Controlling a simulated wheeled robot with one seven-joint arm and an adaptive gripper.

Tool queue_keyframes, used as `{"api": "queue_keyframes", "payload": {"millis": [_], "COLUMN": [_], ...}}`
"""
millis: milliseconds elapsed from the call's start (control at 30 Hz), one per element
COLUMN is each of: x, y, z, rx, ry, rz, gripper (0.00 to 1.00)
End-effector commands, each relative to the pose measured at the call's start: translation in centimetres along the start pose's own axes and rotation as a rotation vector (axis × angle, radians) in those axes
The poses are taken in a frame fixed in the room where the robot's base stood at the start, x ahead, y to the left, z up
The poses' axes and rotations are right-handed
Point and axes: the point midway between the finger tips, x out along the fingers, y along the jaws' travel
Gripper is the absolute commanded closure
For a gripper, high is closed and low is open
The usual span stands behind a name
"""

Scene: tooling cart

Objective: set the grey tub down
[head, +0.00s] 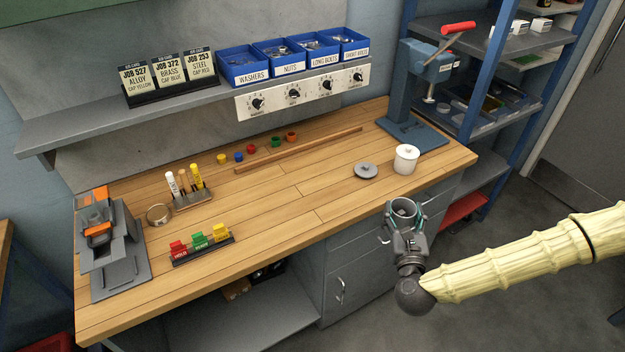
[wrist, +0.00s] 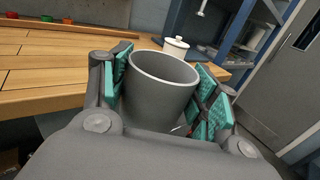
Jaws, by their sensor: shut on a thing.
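My gripper (head: 404,222) is shut on the grey tub (head: 403,207), with teal finger pads on both sides of it. In the wrist view the grey tub (wrist: 160,88) is upright or nearly so, open at the top, and looks empty as far as its inside shows. The tub is at the front edge of the wooden bench (head: 300,210), toward its right end. I cannot tell whether it touches anything below. A grey round lid with a knob (head: 366,171) lies on the bench behind and left of the tub.
A white lidded pot (head: 405,160) stands behind the tub, near a blue press (head: 410,100). A wooden rod (head: 300,150) and several coloured caps lie farther back. A rack of coloured blocks (head: 203,243) stands front left. The bench between rack and lid is clear.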

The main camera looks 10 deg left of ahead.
Motion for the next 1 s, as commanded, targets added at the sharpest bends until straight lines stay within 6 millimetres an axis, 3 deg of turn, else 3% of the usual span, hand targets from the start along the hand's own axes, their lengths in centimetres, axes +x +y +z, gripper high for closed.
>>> {"api": "queue_keyframes", "payload": {"millis": [100, 500, 1000], "x": [0.9, 2.8, 2.3], "y": [1.6, 7.9, 15.3], "z": [-0.6, 0.3, 1.1], "rx": [0.009, 0.027, 0.016], "ry": [-0.005, -0.008, -0.006], "rz": [0.039, 0.197, 0.394], "gripper": [0.63, 0.63, 0.63]}}
